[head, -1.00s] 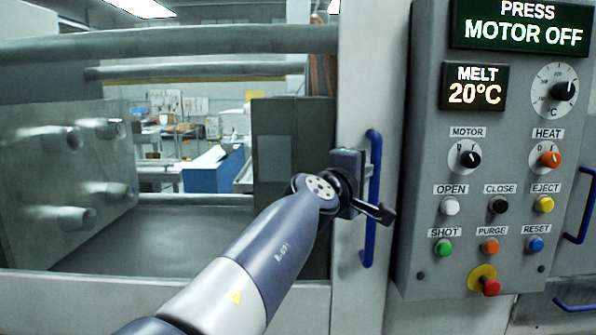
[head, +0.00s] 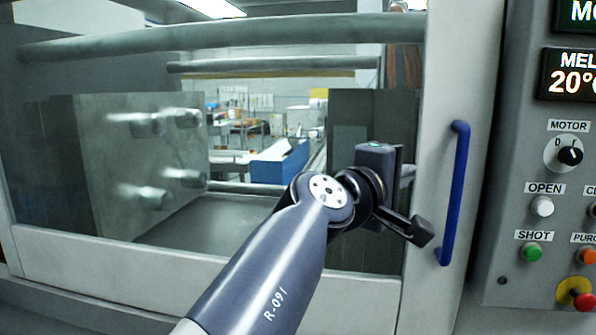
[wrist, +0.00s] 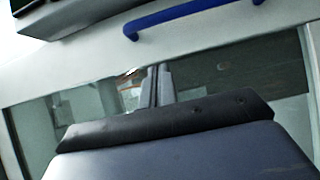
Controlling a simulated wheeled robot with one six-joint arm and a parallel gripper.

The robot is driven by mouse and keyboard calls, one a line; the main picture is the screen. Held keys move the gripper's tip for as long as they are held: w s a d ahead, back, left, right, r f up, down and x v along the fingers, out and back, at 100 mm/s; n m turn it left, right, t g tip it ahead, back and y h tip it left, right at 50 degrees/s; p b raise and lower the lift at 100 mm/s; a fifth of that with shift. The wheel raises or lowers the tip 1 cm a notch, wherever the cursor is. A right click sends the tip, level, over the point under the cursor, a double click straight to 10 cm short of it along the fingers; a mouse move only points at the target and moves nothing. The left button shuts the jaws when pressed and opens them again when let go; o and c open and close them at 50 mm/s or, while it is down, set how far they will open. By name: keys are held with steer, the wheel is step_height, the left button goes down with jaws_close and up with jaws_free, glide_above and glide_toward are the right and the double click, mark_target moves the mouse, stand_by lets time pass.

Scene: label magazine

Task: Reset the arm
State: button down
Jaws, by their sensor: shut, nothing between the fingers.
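My arm reaches up from the bottom of the head view, with its wrist in front of the press window. My gripper (wrist: 157,86) shows in the wrist view as two grey fingers side by side, shut and with nothing between them. In the head view the fingertips are hard to make out behind the wrist. The gripper end is left of the blue door handle (head: 455,193) and apart from it. The handle also shows at the top of the wrist view (wrist: 190,14).
The control panel (head: 530,285) with labelled knobs and buttons stands at the right, cut off by the picture's edge. Behind the window are a grey mould plate (head: 120,160) and horizontal bars (head: 230,40). A blue box (head: 280,163) is farther back.

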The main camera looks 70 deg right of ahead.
stand_by(0.4)
steer(key=s+a+p+x, duration=0.1)
steer(key=s+p+x, duration=0.1)
steer(key=x, duration=1)
steer(key=shift+d, duration=0.25)
steer(key=shift+s+f, duration=0.1)
steer(key=shift+s, duration=0.05)
